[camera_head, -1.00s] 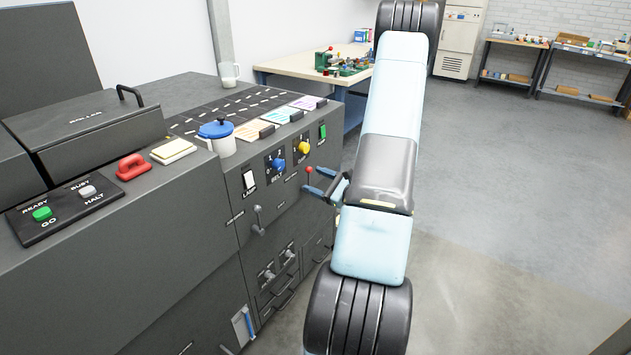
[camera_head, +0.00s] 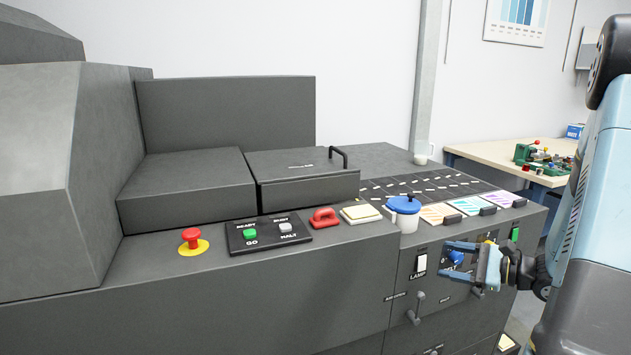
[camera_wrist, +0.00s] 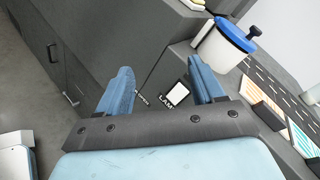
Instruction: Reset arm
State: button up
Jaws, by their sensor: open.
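My arm fills the right edge of the head view. Whether the fingers touch the panel I cannot tell.
The grey machine (camera_head: 250,290) carries a red stop button (camera_head: 190,238), a control plate (camera_head: 268,234), a red handle (camera_head: 324,217), a notepad (camera_head: 360,213) and a white pot with a blue lid (camera_head: 403,213). A lever (camera_head: 415,309) sticks out below. A workbench (camera_head: 490,158) stands behind.

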jog(key=s+a+r+n+g+h, duration=0.5)
jog(key=s+a+r+n+g, duration=0.35)
jog(key=s+a+n, duration=0.3)
jog(key=s+d+r+n+t+h, duration=0.1)
jog(key=s+r+n+t+h, duration=0.3)
jog(key=s+r+n+h, duration=0.2)
jog(key=shift+s+d+r+h, duration=0.2)
jog(key=shift+s+r+h, duration=0.9)
jog(key=shift+s+r, duration=0.75)
jog(key=shift+w+r+t, duration=0.15)
jog(key=shift+w+t, duration=0.1)
jog(key=shift+c, duration=0.4)
